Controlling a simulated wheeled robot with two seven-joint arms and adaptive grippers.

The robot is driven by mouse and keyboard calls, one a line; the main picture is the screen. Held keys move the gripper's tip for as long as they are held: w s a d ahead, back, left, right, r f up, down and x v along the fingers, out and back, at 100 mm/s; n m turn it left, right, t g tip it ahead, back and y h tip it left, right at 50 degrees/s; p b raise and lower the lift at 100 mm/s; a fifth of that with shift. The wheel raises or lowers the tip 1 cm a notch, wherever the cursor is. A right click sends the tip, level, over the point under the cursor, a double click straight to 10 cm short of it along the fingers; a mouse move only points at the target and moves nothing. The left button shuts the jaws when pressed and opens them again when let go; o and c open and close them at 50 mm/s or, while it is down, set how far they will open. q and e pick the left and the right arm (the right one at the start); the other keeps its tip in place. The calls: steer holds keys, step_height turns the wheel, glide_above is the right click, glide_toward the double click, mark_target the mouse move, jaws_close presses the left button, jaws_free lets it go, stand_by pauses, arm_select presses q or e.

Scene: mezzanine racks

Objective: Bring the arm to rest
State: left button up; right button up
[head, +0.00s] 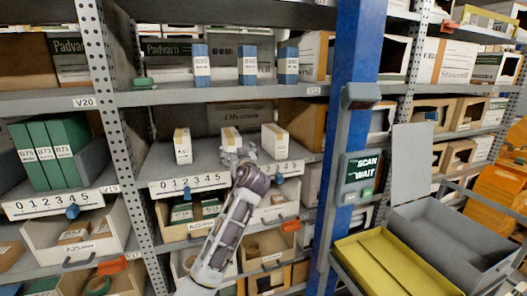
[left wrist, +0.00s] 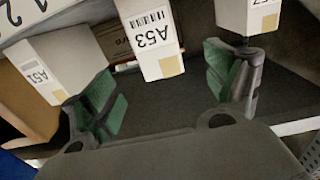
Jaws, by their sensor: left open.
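My left gripper (head: 240,156) is in front of the middle shelf, with my arm rising to it from the bottom of the head view. In the left wrist view the gripper (left wrist: 165,92) is open, its two green-padded fingers wide apart with nothing clamped. A white box labelled A53 (left wrist: 150,42) shows between and beyond the fingers; it is the middle box (head: 230,138) on the shelf. My right gripper is not in view.
The shelf has a numbered strip (head: 188,183) along its front edge, with bins below. A blue post (head: 345,120) carries a scan panel (head: 356,172) right of the arm. A yellow tray (head: 385,262) and a grey tray (head: 450,235) are at lower right.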

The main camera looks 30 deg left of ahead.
arm_select(q)
steer(key=s+d+f+m+g+h, duration=0.15)
steer(key=s+d+f, duration=0.3)
steer(key=f, duration=0.45)
steer(key=s+d+f+m+g+h, duration=0.1)
steer(key=s+d+f+m+h, duration=0.3)
steer(key=f, duration=0.5)
steer(key=s+d+f+m+g+h, duration=0.1)
steer(key=s+d+f+g+h, duration=0.1)
steer(key=s+f, duration=0.55)
steer(key=s+d+f+m+g+h, duration=0.25)
steer(key=s+d+f, duration=0.4)
steer(key=s, duration=0.35)
steer(key=s+d+f+m+g+h, duration=0.25)
steer(key=s+d+f, duration=0.35)
steer(key=s, duration=0.5)
step_height(320, 180, down, 34)
steer(key=s+a+g, duration=0.1)
steer(key=s+a, duration=0.1)
steer(key=s+a+f, duration=0.2)
steer(key=s+f, duration=0.8)
steer(key=s, duration=0.1)
steer(key=s+a+f+g, duration=0.1)
steer(key=s+a+f, duration=0.2)
steer(key=s+f, duration=0.6)
steer(key=shift+s+f, duration=0.35)
steer(key=shift+s, duration=0.6)
